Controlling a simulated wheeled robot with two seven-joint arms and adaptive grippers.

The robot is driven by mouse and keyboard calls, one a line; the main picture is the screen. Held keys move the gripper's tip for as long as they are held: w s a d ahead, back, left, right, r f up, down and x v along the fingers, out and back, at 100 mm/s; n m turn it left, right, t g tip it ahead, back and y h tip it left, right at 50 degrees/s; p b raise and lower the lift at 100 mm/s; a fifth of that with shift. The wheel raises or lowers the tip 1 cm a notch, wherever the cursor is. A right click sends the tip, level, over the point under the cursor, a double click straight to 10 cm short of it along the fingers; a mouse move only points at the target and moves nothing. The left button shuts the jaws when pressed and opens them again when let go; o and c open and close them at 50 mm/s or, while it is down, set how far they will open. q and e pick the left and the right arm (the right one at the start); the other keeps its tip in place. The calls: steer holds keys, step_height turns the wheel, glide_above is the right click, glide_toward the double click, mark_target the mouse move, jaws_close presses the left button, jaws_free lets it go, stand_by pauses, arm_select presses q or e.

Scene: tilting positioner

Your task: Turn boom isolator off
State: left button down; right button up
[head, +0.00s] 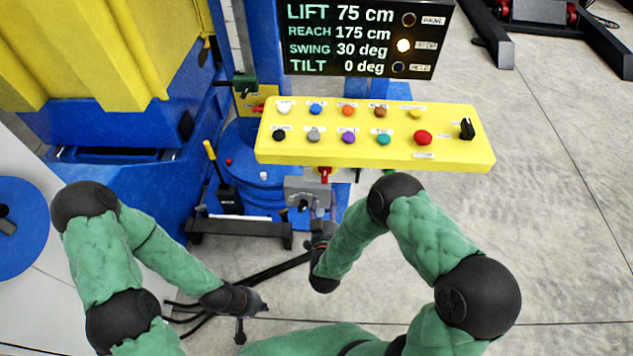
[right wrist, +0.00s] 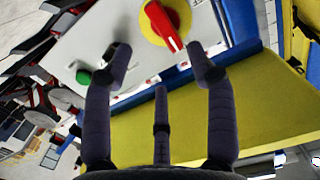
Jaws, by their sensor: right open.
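A red rotary handle (right wrist: 163,24) on a yellow disc is mounted on a pale grey box (right wrist: 130,75); its label is not readable. My right gripper (right wrist: 162,62) is open and empty, its fingers pointing towards the box just short of the handle, with the handle between and beyond the right fingertips. In the head view the red handle (head: 325,174) shows below the yellow console, above the grey box (head: 308,193). My right gripper (head: 320,232) is just below that box, partly hidden by its own arm. My left gripper (head: 248,303) hangs low at the left, far from it; its fingers are unclear.
A yellow console (head: 375,155) with several coloured buttons and a black switch (head: 466,129) overhangs the box. A display (head: 360,40) stands behind. A green button (right wrist: 84,77) is on the box. A yellow-handled lever (head: 211,152) stands at left. Open floor lies at right.

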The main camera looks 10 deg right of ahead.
mark_target(327, 176)
steer(key=shift+t, duration=0.4)
steer(key=b+x, duration=0.1)
steer(key=x, duration=0.2)
steer(key=b+x, duration=0.1)
steer(key=x, duration=0.3)
steer(key=b+x, duration=0.1)
steer(key=x, duration=0.2)
steer(key=shift+w+r, duration=0.15)
steer(key=shift+r, duration=0.25)
jaws_close()
